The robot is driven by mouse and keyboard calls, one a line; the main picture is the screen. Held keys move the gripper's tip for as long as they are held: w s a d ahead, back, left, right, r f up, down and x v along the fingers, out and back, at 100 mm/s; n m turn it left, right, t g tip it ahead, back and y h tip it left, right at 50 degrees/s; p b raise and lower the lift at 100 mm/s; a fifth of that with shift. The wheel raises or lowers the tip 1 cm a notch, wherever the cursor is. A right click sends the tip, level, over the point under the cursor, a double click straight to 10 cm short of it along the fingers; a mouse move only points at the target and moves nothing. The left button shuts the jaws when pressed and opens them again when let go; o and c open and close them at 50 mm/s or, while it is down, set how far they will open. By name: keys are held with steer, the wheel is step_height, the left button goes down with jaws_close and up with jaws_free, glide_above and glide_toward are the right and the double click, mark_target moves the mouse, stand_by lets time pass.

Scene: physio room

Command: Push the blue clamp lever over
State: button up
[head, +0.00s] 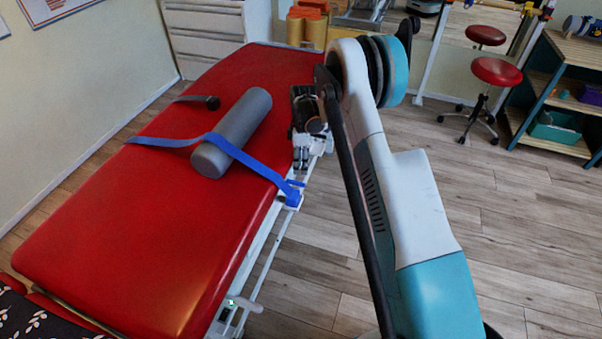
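A blue clamp lever (295,184) sits at the right edge of the red treatment table (150,250), where a blue strap (255,168) ends at a small pale clamp body. Lever and strap are the same blue, so the lever's exact tilt is hard to tell. The strap runs across a grey roller (232,133) lying on the table. My gripper (301,168) points down beside the table's right edge, just above the lever in the picture. Its dark fingers look close together, but their gap is too small to judge. I cannot tell whether they touch the lever.
A pale handle (245,304) sticks out from the table's near right side. Red stools (496,72) and a shelf (560,95) stand far right. The floor (500,240) right of my arm is clear.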

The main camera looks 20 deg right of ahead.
step_height(320, 180, up, 6)
steer(key=w, duration=0.1)
steer(key=shift+d+r, duration=0.2)
steer(key=shift+d, duration=0.05)
steer(key=s+a+r+m+t, duration=0.1)
steer(key=s+r+m, duration=0.1)
steer(key=s+r, duration=0.45)
steer(key=s+r+m+t, duration=0.2)
steer(key=s+r, duration=0.2)
steer(key=r, duration=0.6)
steer(key=s+a+r+m+t, duration=0.1)
steer(key=s+r+m, duration=0.2)
steer(key=s+r, duration=0.35)
steer(key=s+r+m+t, duration=0.1)
steer(key=s+m+t, duration=0.1)
steer(key=s, duration=0.8)
steer(key=s+a+r+m+t, duration=0.1)
steer(key=s+r+m+t, duration=0.1)
steer(key=s, duration=0.8)
steer(key=m+t, duration=0.1)
steer(key=m, duration=0.1)
steer(key=shift+m+h, duration=0.3)
steer(key=shift+h, duration=0.1)
